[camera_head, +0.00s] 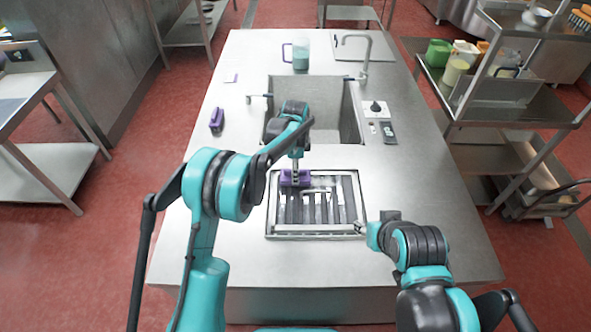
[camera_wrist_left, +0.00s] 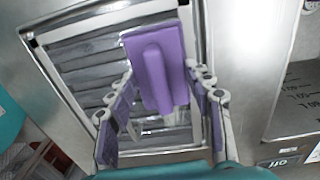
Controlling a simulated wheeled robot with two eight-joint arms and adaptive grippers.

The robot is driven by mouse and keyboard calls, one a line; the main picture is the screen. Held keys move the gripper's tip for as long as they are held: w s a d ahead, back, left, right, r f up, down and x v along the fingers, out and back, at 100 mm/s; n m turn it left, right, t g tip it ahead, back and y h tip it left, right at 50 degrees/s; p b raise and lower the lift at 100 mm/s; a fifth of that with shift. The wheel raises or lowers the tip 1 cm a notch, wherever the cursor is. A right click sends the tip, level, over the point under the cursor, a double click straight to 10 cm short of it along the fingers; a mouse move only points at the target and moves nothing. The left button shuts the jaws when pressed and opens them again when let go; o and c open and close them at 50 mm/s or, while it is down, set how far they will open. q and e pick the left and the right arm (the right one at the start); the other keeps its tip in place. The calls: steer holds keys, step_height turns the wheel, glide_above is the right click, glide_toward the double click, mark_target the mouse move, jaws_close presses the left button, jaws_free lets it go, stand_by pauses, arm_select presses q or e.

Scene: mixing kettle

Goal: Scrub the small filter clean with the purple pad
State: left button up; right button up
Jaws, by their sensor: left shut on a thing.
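The small filter (camera_head: 318,210), a square metal frame with dark slats, lies flat on the steel counter in front of the sink. It also fills the upper left of the left wrist view (camera_wrist_left: 82,75). My left gripper (camera_head: 295,170) is shut on the handle of the purple pad (camera_wrist_left: 150,60). The pad (camera_head: 286,180) lies over the filter's far left part. Whether its underside touches the slats is hard to tell. My right gripper (camera_head: 368,230) is at the filter's near right corner. Its fingers are too small and hidden to read.
The sink (camera_head: 330,95) with its tap (camera_head: 364,55) lies behind the filter. A second purple item (camera_head: 217,118) lies on the left of the counter. A teal jug (camera_head: 301,55) stands at the back. A small control panel (camera_head: 376,108) is right of the sink.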

arm_select(q)
steer(key=shift+f+b, duration=0.75)
steer(key=shift+f, duration=0.3)
stand_by(0.4)
